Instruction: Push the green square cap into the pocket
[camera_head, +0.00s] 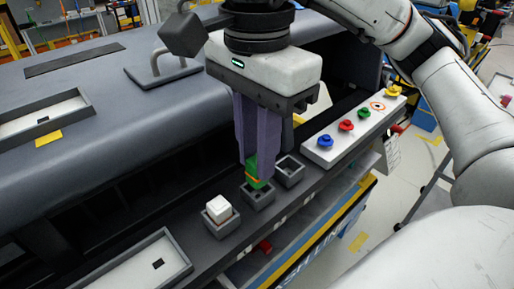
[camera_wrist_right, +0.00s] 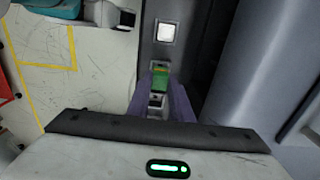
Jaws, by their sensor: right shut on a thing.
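The green square cap (camera_head: 253,170) is between the purple fingers of my right gripper (camera_head: 250,165), which is shut on it. It also shows in the right wrist view (camera_wrist_right: 160,78) between the fingertips. The cap is upright, at or just above the middle square pocket (camera_head: 259,197); I cannot tell whether its lower edge touches the pocket. Another dark square pocket (camera_head: 289,170) to the right looks empty. A white square cap (camera_head: 218,207) sits in the pocket to the left. My left gripper is not in view.
A white strip with blue, red, green and yellow knobs (camera_head: 345,127) lies to the right of the pockets. A pale recessed tray (camera_head: 140,268) is at the front left. A grey handle (camera_head: 163,68) stands on the dashboard behind.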

